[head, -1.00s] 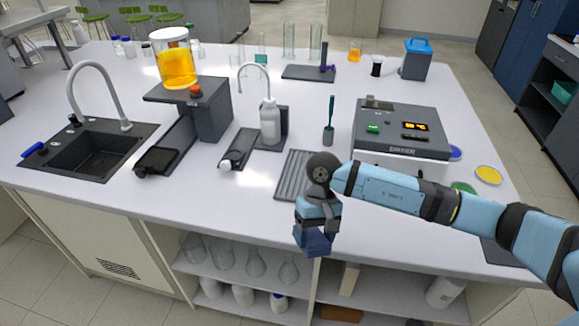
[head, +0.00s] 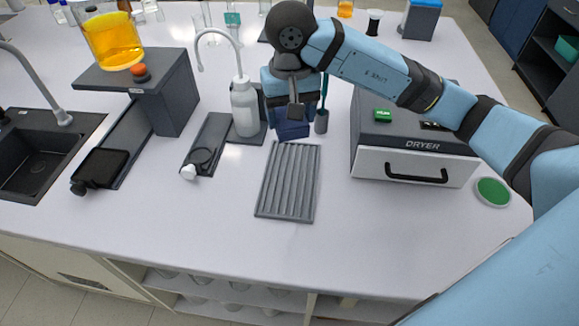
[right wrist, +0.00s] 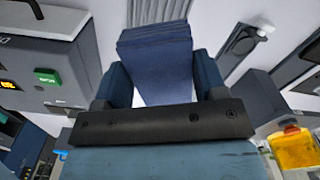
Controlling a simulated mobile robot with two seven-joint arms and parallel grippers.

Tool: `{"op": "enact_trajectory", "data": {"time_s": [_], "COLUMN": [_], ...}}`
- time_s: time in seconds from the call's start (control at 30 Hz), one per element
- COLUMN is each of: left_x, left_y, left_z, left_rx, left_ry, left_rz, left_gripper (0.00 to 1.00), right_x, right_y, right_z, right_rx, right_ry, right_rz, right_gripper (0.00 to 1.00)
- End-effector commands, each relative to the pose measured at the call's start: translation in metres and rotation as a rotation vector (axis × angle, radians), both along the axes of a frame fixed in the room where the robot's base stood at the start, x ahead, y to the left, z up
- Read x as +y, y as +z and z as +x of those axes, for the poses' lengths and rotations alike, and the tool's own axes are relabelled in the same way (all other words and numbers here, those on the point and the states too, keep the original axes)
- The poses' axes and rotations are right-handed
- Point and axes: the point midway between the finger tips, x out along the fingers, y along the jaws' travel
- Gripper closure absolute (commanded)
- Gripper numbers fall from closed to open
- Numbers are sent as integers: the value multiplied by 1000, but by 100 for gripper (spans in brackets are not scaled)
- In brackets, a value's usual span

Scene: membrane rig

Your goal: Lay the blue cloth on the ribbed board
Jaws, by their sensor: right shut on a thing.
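The blue cloth (right wrist: 157,65) is a dark blue folded piece held between the fingers of my right gripper (right wrist: 150,85) in the right wrist view. In the head view the cloth (head: 291,130) hangs below my right gripper (head: 290,112), at the far edge of the ribbed board. The grey ribbed board (head: 288,182) lies flat on the white bench with its ribs bare. Part of it shows beyond the cloth in the right wrist view (right wrist: 160,11). I cannot tell whether the cloth touches the board. My left gripper is not in view.
The dryer (head: 415,150) stands right of the board, its drawer shut. A dark holder (head: 321,121) stands close behind the board. The bench in front is clear.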

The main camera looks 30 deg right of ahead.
Motion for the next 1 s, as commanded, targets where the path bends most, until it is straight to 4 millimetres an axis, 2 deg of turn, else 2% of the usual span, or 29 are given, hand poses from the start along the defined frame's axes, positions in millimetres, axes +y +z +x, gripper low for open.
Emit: {"op": "enact_trajectory", "data": {"time_s": [0.17,0.5,0.6,0.87,1.0], "left_x": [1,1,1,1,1], "left_y": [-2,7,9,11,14], "left_z": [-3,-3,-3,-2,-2], "left_rx": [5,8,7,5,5], "left_ry": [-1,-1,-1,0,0], "left_rz": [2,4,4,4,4], "left_gripper": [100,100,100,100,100], "right_x": [1,1,0,0,0], "right_y": [-32,-122,-142,-163,-182], "right_z": [-2,-2,-2,-1,-2], "right_rx": [7,6,4,1,4], "right_ry": [-2,-2,-2,-1,-1], "right_rz": [1,0,-1,-1,-1], "right_gripper": [54,54,54,54,54]}}
